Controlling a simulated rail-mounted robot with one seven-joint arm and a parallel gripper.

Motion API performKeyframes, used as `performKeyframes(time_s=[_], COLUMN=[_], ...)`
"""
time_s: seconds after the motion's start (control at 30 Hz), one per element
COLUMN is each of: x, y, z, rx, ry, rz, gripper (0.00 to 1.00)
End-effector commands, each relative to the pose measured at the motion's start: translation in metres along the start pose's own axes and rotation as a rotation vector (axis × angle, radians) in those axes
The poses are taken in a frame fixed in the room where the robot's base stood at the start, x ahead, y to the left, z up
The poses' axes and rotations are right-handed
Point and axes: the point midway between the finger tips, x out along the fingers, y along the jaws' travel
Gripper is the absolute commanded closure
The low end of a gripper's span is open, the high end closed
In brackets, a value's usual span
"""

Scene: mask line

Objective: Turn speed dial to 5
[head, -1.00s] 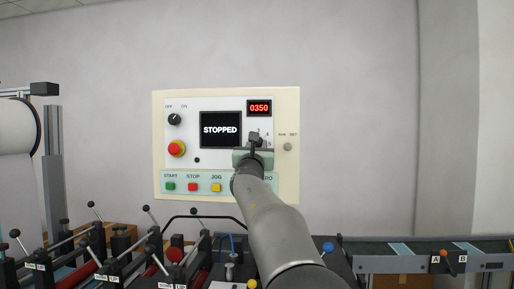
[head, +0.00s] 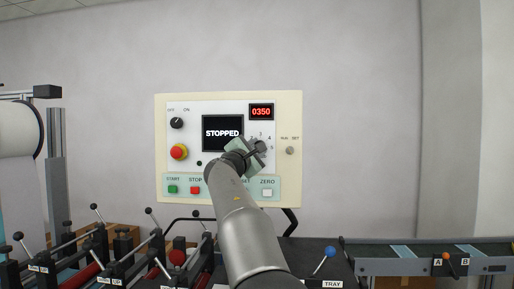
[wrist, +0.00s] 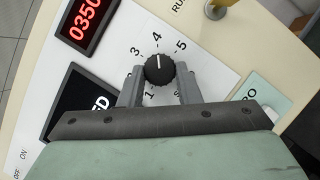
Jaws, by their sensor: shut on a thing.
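The black ribbed speed dial (wrist: 159,69) sits on the white panel face, ringed by printed numbers. Its white mark points up in the wrist view, at about the 4; the 5 is to its right. My gripper (wrist: 159,75) has a grey finger on each side of the dial and is shut on it. In the head view my gripper (head: 257,148) is tilted at the right part of the panel and hides much of the dial and some numbers.
The control panel (head: 295,110) shows STOPPED on its screen (head: 222,133) and 0350 on the red display (head: 261,112). A red emergency button (head: 179,152) and an OFF/ON knob (head: 176,123) are at left. START, STOP and ZERO buttons line the bottom. A small round key switch (head: 290,150) is at right.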

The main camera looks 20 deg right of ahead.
Motion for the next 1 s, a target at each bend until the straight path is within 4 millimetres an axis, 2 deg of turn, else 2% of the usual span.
performKeyframes(time_s=[0.6,1.0], x=[0.0015,0.0017], y=[0.0081,0.0085], z=[0.0030,0.0040], rx=[0.526,0.735], ry=[-0.001,-0.001], rz=[-0.219,-0.305], gripper=[0.93,0.93])
